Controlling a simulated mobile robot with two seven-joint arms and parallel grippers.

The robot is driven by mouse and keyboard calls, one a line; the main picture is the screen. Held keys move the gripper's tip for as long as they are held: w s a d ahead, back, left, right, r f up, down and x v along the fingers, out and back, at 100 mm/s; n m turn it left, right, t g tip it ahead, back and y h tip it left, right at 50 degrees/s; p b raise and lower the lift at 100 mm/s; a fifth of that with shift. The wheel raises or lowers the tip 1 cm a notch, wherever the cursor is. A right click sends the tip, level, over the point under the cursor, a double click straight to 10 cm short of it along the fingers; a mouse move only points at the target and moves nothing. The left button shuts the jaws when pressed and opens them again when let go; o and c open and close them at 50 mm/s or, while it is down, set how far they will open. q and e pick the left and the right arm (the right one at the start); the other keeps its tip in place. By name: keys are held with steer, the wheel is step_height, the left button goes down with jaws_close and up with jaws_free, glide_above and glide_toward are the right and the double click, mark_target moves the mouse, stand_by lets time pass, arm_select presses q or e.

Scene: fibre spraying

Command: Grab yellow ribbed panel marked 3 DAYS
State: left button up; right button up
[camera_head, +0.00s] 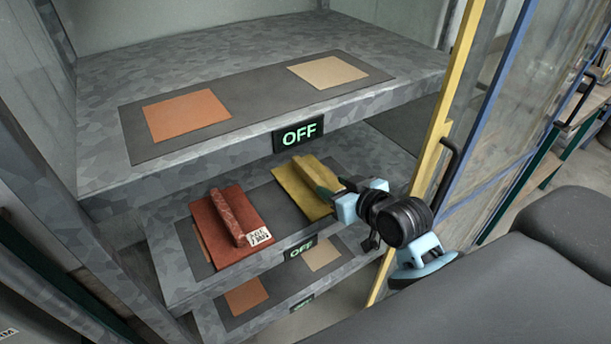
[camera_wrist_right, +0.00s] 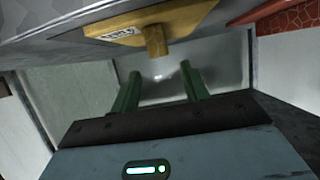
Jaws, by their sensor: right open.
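The yellow panel (camera_head: 296,189) lies on the middle shelf, right of the red panel, with a raised bar handle (camera_head: 304,172) along it. In the right wrist view the yellow panel (camera_wrist_right: 190,22) is at the top, with a pale label (camera_wrist_right: 117,34) too small to read and its handle end (camera_wrist_right: 156,42) facing the fingers. My right gripper (camera_head: 327,190) is at the near end of that handle. In the wrist view its green fingers (camera_wrist_right: 160,76) are apart and empty, in line with the handle end. My left gripper is out of view.
A red panel (camera_head: 215,222) with a handle and a label lies to the left on the same shelf. The upper shelf (camera_head: 250,58) is close above, with an OFF sign (camera_head: 299,134). A yellow-edged glass door (camera_head: 440,130) stands open at the right, close to my arm.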

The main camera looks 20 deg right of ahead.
mark_target(316, 177)
steer(key=shift+x, duration=3.8)
steer(key=shift+a, duration=0.2)
jaws_close()
steer(key=shift+r, duration=0.2)
